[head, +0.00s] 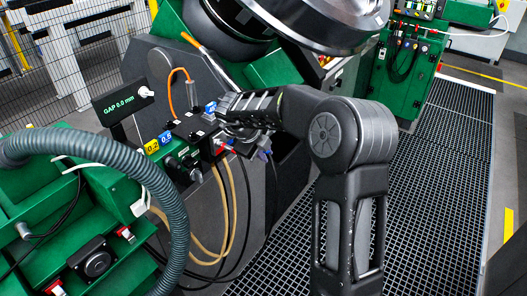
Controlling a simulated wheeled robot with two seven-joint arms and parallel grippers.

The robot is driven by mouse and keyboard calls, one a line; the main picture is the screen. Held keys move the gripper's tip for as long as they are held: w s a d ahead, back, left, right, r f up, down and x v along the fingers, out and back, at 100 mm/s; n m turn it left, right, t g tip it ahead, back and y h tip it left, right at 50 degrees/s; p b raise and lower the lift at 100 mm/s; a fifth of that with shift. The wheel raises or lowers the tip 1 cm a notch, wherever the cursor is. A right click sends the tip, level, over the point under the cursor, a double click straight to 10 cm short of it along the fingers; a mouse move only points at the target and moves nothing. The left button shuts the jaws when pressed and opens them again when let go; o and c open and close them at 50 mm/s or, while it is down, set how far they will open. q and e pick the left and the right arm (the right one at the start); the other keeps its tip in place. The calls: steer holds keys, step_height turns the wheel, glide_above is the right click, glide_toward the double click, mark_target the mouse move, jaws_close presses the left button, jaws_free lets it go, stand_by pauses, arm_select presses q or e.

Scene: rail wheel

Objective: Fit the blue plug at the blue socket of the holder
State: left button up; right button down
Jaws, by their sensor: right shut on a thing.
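My right gripper (226,108) reaches in from the right and is shut at the holder. A small blue piece, which looks like the blue plug (211,107), shows at its fingertips. The dark holder (181,126) carries small white labels and sits on the green machine. The gripper covers part of the holder, and I cannot make out the blue socket or tell whether the plug is seated in it. My left gripper is not in view.
A display reading "GAP 0.0 mm" (118,103) stands left of the holder. Yellow (152,147) and blue (165,138) number tags are in front. Tan hoses (222,215) and black cables hang below. A thick grey hose (165,190) arches at left. Grating floor (410,210) is clear at right.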

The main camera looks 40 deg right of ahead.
steer(key=w+p, duration=0.1)
steer(key=w+a+p, duration=0.1)
steer(key=w+p, duration=0.2)
steer(key=w, duration=0.1)
steer(key=shift+a+r+p, duration=0.1)
steer(key=shift+a+p, duration=0.2)
steer(key=shift+p, duration=0.05)
stand_by(0.3)
steer(key=shift+w+a, duration=0.15)
steer(key=shift+w, duration=0.15)
stand_by(1.5)
steer(key=shift+w+a, duration=0.1)
steer(key=shift+w, duration=0.2)
steer(key=shift+w+a+r, duration=0.1)
steer(key=shift+w, duration=0.3)
steer(key=c, duration=1.3)
jaws_free()
steer(key=shift+c, duration=0.2)
steer(key=shift+a, duration=0.1)
